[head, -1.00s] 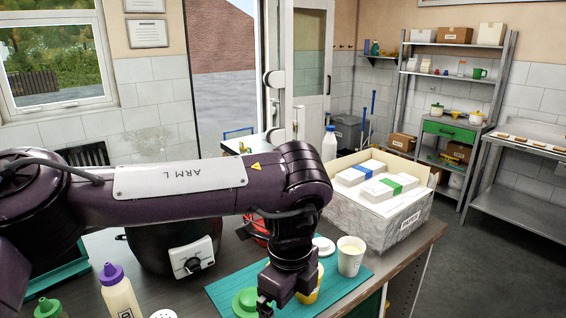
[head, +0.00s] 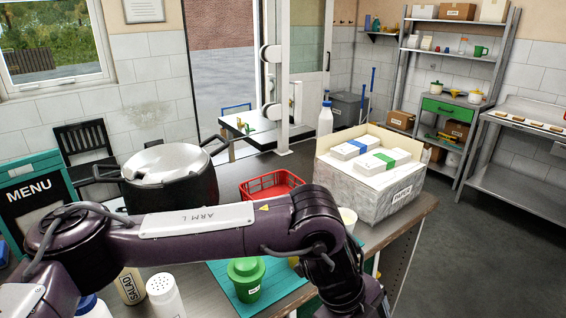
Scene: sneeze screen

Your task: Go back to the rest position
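My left arm reaches in from the left, across the front of the counter (head: 290,302). Its wrist bends down at the lower right. My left gripper (head: 372,302) is at the bottom edge of the picture, partly cut off, and I cannot make out its fingers. My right gripper is not in view. A green lidded pot (head: 246,280) stands on the teal mat (head: 222,268). A pale cup (head: 348,218) shows just behind my arm, its lower part hidden by it.
A big dark cooker (head: 172,180), a red basket (head: 268,184) and a carton of white boxes (head: 372,192) stand behind my arm. A salad bottle (head: 131,288) and a white shaker (head: 164,294) stand in front of it. A white post (head: 284,90) rises at the counter's back.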

